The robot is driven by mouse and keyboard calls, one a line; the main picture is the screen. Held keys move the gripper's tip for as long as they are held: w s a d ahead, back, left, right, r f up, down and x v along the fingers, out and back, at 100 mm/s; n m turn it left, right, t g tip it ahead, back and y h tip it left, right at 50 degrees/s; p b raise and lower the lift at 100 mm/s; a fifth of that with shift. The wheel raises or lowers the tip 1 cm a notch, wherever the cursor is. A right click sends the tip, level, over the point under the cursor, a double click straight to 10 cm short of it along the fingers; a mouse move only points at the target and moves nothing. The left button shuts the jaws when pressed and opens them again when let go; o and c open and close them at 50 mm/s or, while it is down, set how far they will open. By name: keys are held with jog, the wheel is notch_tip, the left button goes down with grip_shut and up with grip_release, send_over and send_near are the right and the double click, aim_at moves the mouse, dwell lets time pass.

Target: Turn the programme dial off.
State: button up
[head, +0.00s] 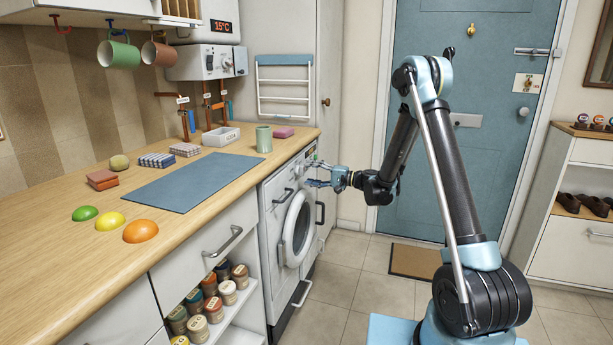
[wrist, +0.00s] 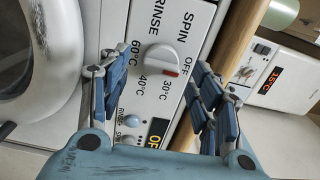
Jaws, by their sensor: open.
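The programme dial (wrist: 160,58) is a white round knob on the washing machine's panel, in the middle of the wrist view. Its red mark points toward the lower right, near the 30°C label. OFF, SPIN, RINSE, 40°C and 60°C are printed around it. My gripper (wrist: 159,72) is open, with one finger on each side of the dial in that view. I cannot tell whether either finger touches it. In the head view my gripper (head: 313,173) is at the upper front of the washing machine (head: 269,228); the dial is too small to make out there.
A dark display (wrist: 158,132), partly hidden, and small buttons (wrist: 131,122) sit near the dial. The round door (head: 297,229) is below the panel. The wooden worktop (head: 230,222) edge runs just above, with a green cup (head: 264,139) near it. Floor in front is clear.

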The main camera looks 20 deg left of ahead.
jog(key=d, duration=0.8)
jog(key=shift+s+d, duration=0.35)
jog(key=shift+d, duration=0.05)
jog(key=s+d+r+n+t+h, duration=0.1)
jog(key=s+d+r+h, duration=0.25)
jog(key=s+d, duration=0.45)
jog(key=s+d+r+h, duration=0.3)
jog(key=s+d+h, duration=0.2)
jog(key=s+d, duration=0.25)
jog(key=s+d+f+h, duration=0.4)
jog(key=s+d, duration=0.8)
jog(key=s+d+f+h, duration=0.4)
jog(key=s+d+h, duration=0.1)
jog(key=s+d, duration=0.7)
jog(key=shift+s+d+f, duration=0.4)
jog(key=shift+s, duration=0.1)
